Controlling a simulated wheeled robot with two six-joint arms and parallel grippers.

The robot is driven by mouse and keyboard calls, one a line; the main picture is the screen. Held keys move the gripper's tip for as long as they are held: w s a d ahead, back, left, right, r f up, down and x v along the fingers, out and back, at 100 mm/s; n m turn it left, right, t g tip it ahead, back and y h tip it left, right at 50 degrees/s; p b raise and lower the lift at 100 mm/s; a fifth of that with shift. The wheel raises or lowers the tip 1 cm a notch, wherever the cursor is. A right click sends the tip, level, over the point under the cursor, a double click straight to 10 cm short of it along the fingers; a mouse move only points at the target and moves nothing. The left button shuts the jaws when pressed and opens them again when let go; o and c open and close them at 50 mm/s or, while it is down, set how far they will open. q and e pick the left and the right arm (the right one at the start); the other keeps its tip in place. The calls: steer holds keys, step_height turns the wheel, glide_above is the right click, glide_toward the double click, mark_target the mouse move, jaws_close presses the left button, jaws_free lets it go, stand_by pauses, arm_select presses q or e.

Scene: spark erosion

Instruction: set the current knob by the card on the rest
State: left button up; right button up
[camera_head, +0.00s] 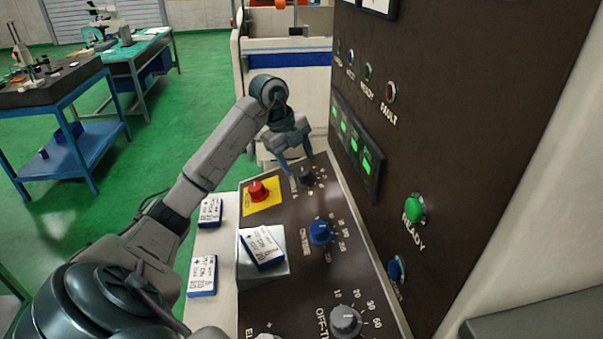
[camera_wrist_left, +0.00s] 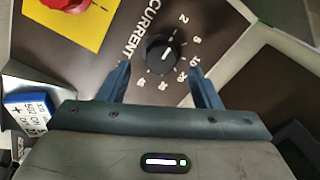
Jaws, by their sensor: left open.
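The current knob (camera_wrist_left: 161,55) is black with a white mark, beside the word CURRENT and a ring of numbers, in the left wrist view. The mark seems to point toward the 2 side. The knob also shows in the head view (camera_head: 307,176). My left gripper (camera_head: 297,163) is open above it; in the wrist view its fingers (camera_wrist_left: 160,75) stand on either side of the knob's lower part, and I cannot tell if they touch it. A white card with blue edges (camera_head: 262,247) lies tilted on the pale rest (camera_head: 280,267). Its print is too small to read surely. My right gripper is not in view.
A red button (camera_head: 257,191) on a yellow plate is close left of the knob. A blue knob (camera_head: 321,232) and a grey knob (camera_head: 346,320) sit nearer. Two similar cards (camera_head: 210,212) (camera_head: 202,276) lie on the left ledge. The upright panel (camera_head: 440,130) bounds the right.

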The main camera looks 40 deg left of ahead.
arm_select(q)
steer(key=v, duration=0.6)
steer(key=shift+p, duration=0.3)
steer(key=shift+r, duration=0.1)
